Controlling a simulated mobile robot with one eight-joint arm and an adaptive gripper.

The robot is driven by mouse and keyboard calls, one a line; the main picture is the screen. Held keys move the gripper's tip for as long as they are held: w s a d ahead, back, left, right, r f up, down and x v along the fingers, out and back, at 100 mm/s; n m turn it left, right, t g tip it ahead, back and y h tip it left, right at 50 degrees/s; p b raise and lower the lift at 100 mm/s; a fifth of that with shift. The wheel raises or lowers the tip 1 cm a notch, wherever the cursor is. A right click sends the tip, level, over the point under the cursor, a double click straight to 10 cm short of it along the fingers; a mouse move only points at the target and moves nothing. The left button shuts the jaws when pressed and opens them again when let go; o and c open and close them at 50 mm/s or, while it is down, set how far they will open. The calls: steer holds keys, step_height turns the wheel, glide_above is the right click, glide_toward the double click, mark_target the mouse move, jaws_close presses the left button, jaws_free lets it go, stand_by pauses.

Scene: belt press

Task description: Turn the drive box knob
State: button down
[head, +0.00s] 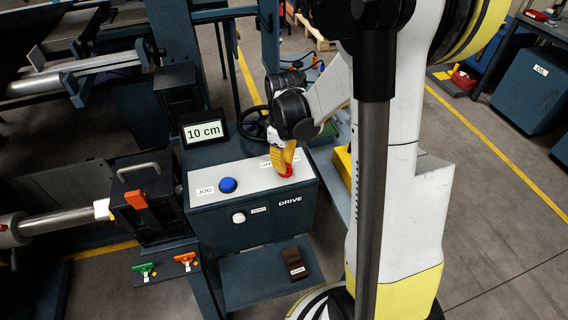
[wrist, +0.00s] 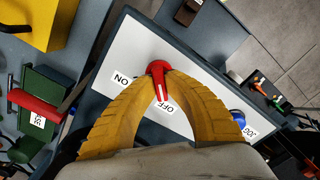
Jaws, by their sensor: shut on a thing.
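The drive box (head: 252,228) is a dark box with a pale top panel, marked DRIVE on its front. Its red knob (wrist: 159,80) has a white pointer line and sits on the panel between the ON and OFF labels. In the wrist view the line points toward the OFF label (wrist: 163,107). My yellow gripper (wrist: 158,76) is shut on the red knob, one fingertip on each side. In the head view my gripper (head: 286,168) comes down on the right part of the panel, and only a little red of the knob shows beneath it.
A blue JOG button (head: 228,185) is left on the panel. A white button (head: 239,218) is on the front face. Green and orange items (head: 186,260) lie at left.

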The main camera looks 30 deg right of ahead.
stand_by(0.4)
steer(key=c, duration=1.4)
jaws_free()
steer(key=shift+c, duration=0.2)
steer(key=shift+r, duration=0.1)
step_height(320, 180, up, 12)
steer(key=s+a+r+m+t, duration=0.4)
steer(key=s+a+t, duration=0.3)
steer(key=s+a, duration=0.4)
steer(key=shift+a+m, duration=0.85)
steer(key=shift+m, duration=0.05)
